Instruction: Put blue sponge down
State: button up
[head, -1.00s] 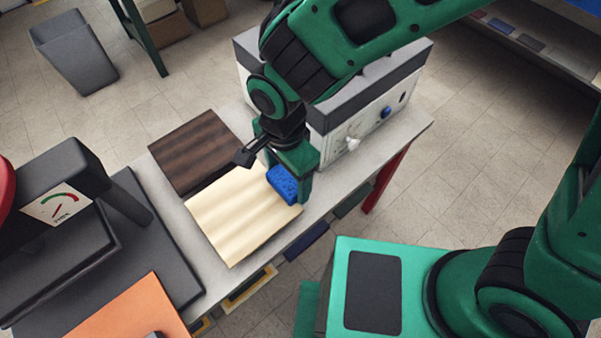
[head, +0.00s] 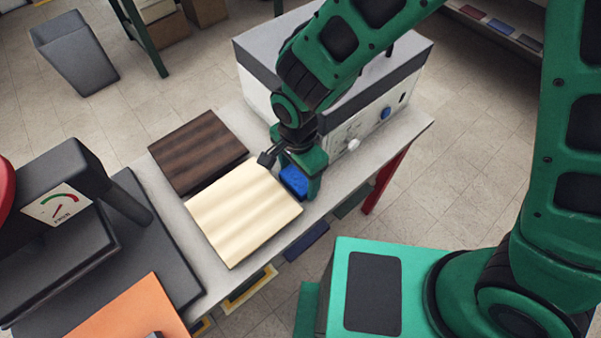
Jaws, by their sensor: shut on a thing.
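The blue sponge (head: 294,181) is between the fingers of my gripper (head: 297,178), which is shut on it. Sponge and gripper are at the right corner of the cream board (head: 240,214), by the table's front edge. The fingers hide part of the sponge. I cannot tell whether the sponge touches the table or the board's edge.
A dark brown board (head: 198,152) lies behind the cream board. A grey-and-white machine with knobs (head: 375,120) stands behind my gripper. A black press with a gauge (head: 60,203) is at the left. Bare grey table (head: 385,140) shows at the right.

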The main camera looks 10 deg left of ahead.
aim_at(299, 177)
jog(key=o, duration=1.1)
jog(key=shift+f, duration=0.1)
notch_tip(299, 177, up, 12)
